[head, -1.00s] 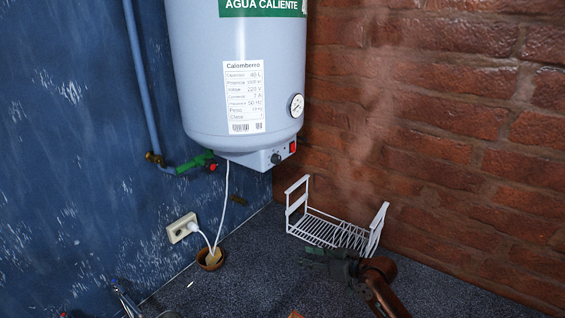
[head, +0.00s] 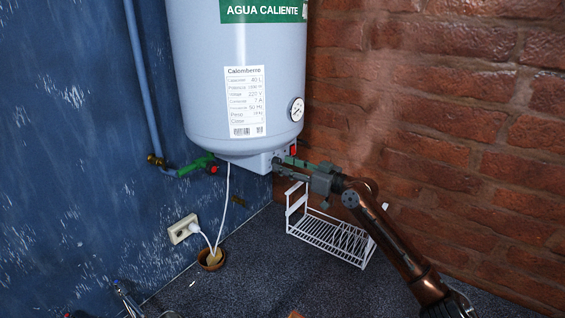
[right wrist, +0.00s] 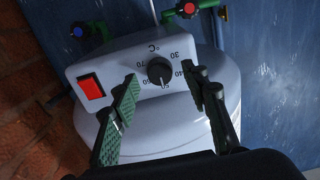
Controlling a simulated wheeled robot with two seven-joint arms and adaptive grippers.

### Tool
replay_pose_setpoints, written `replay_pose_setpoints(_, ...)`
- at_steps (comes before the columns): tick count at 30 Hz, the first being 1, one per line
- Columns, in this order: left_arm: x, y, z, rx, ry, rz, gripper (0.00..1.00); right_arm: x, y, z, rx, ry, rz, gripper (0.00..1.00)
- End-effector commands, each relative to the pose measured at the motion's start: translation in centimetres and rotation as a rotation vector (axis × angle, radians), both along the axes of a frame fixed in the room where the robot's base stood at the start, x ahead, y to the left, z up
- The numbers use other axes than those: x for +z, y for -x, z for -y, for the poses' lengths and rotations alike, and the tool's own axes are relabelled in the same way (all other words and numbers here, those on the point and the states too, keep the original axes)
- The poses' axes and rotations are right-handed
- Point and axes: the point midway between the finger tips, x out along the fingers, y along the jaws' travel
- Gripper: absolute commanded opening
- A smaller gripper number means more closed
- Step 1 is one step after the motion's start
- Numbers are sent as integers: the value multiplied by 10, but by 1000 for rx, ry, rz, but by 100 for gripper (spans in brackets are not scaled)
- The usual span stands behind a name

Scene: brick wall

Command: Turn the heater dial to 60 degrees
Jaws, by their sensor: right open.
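The heater (head: 245,100) is a pale grey-blue tank in the head view, with a white control box (head: 250,163) at its bottom. In the right wrist view, the black dial (right wrist: 159,71) has a white pointer directed at about 50. Its scale numbers appear upside down. My right gripper (right wrist: 160,75) is open, its two green-and-dark fingers on either side of the dial in the picture; contact cannot be told. In the head view, the right gripper (head: 282,168) is at the control box and hides most of the dial. My left gripper is not in view.
A red switch (right wrist: 91,87) sits beside the dial. A white wire rack (head: 325,235) stands below my right arm. A white cable runs to the socket (head: 183,228).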

Motion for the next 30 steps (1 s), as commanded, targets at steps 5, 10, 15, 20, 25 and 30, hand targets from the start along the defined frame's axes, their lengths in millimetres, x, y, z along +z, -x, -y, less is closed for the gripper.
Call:
replay_pose_setpoints(5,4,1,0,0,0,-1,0,0,-8,-10,-1,1,1,42)
replay_pose_setpoints(10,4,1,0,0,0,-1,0,-1,-9,-12,-1,1,0,42)
replay_pose_setpoints(15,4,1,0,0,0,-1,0,-1,-9,-12,-1,1,0,38)
replay_pose_setpoints(20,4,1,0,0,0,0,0,-1,-8,-12,-1,1,0,27)
replay_pose_setpoints(25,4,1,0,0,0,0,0,-1,-9,-11,-1,1,0,15)
replay_pose_setpoints(30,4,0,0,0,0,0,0,-1,-9,-11,-2,1,0,3)
